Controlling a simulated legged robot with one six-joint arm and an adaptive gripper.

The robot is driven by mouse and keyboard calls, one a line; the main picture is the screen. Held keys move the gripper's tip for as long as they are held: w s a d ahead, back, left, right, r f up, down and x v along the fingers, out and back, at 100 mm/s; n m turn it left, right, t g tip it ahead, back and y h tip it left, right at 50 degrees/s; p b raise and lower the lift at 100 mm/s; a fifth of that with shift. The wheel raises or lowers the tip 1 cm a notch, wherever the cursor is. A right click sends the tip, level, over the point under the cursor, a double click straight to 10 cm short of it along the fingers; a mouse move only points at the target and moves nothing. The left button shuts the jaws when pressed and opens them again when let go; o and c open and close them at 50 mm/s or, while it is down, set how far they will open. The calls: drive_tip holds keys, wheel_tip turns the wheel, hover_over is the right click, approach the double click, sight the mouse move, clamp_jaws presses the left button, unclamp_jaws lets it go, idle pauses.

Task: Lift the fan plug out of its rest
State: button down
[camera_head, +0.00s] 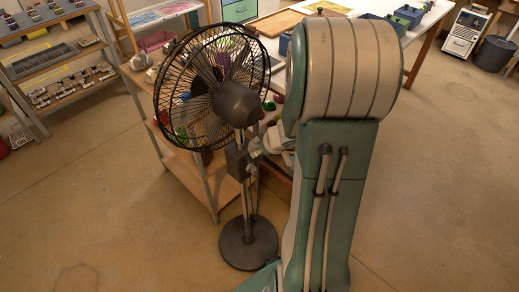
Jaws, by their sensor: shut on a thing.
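The black pedestal fan (212,90) stands upright on its round base (248,243), left of my arm. A dark control box (237,162) sits on its pole, with thin cord hanging beside the pole. My gripper (256,147) shows small and partly hidden behind my arm, at the right side of the pole near this box. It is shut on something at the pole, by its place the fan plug. The plug itself and its rest are too small and covered to make out, so I cannot tell whether they touch.
A wooden shelf unit (183,160) stands close behind the fan. A white-topped table with a wooden board (278,23) and small boxes is behind my arm. Another shelf (50,60) is at the far left. The floor at left front and right is clear.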

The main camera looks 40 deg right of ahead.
drive_tip(key=shift+s+t, duration=0.15)
drive_tip(key=shift+t, duration=0.25)
drive_tip(key=s+r, duration=0.3)
drive_tip(key=r, duration=0.7)
drive_tip(key=s+d+r+g, duration=0.1)
drive_tip(key=s, duration=0.9)
drive_tip(key=s+d+r+g, duration=0.1)
drive_tip(key=s+d+g, duration=0.1)
drive_tip(key=s, duration=0.8)
drive_tip(key=shift+s+d+r, duration=0.15)
drive_tip(key=shift+s+r, duration=0.05)
drive_tip(key=shift+s, duration=0.2)
